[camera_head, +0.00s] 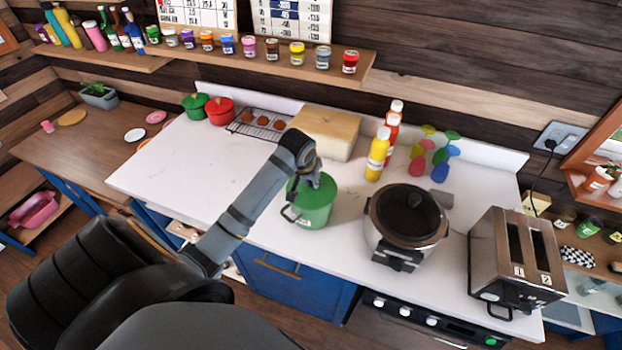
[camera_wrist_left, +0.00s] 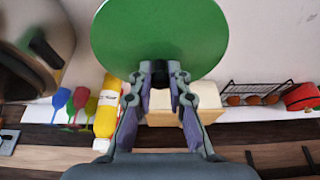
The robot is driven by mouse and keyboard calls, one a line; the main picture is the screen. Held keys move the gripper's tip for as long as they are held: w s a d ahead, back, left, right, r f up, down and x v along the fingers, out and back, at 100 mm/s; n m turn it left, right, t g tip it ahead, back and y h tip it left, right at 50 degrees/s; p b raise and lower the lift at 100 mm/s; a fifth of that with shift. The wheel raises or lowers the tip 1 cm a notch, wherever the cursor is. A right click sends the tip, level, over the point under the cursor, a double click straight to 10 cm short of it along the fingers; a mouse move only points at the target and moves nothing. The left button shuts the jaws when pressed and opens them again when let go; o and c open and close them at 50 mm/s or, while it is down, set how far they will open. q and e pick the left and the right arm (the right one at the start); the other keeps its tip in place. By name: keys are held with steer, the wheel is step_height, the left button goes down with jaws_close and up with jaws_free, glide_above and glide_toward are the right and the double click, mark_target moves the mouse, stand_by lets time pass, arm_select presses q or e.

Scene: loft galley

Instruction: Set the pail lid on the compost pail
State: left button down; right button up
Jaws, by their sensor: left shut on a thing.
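The green compost pail (camera_head: 312,212) stands on the white counter with its wire handle hanging at the left. My left gripper (camera_head: 314,182) is directly over the top of the pail. In the left wrist view the pail lid (camera_wrist_left: 160,32) is a round green disc. My right gripper is not in view.
A slow cooker (camera_head: 406,222) and a toaster (camera_head: 515,258) stand right of the pail. Red and green pots (camera_head: 219,111) and a rack (camera_head: 258,124) stand back left. The counter left of the pail is clear.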

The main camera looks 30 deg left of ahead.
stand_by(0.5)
arm_select(q)
steer(key=shift+f, duration=0.5)
stand_by(1.4)
steer(key=c, duration=1.2)
jaws_free()
steer(key=o, duration=0.5)
steer(key=shift+c, duration=0.2)
steer(key=shift+r, duration=3.5)
